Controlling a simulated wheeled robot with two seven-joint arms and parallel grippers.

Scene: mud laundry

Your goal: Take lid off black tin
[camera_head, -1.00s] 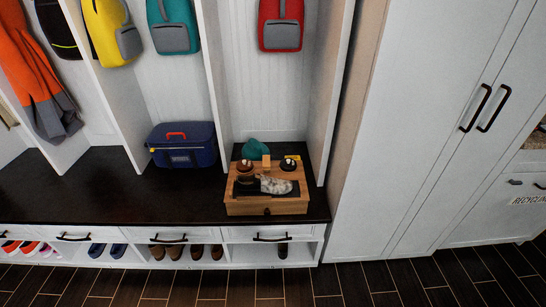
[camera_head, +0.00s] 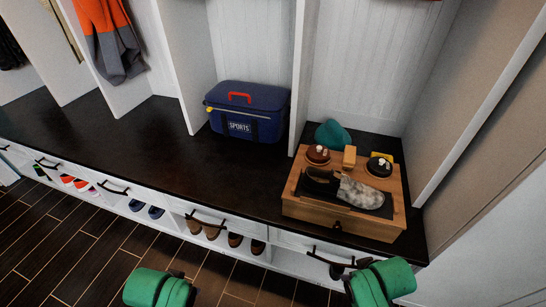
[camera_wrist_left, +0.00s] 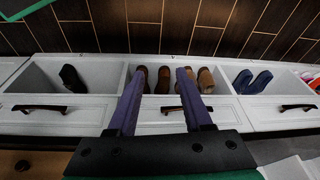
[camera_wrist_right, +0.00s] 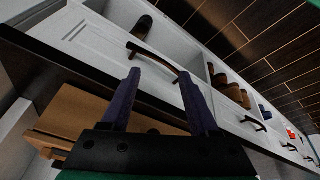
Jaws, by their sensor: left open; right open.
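The black tin (camera_head: 379,166) is small and round with a pale spot on top. It sits at the back right of a wooden shoe-care box (camera_head: 300,206) on the dark bench. Whether its lid is a separate piece is too small to tell. A similar brown tin (camera_head: 318,154) sits at the back left of the box. My left gripper (camera_wrist_left: 160,75) is open and empty in front of the shoe cubbies. Neither gripper touches a tin.
A patterned shoe (camera_head: 350,188) lies on a dark pad on the box. A wooden block (camera_head: 349,157) stands between the tins. A teal item (camera_head: 332,134) lies behind. A blue sports bag (camera_head: 248,112) and a divider stand left. The bench's left part is clear.

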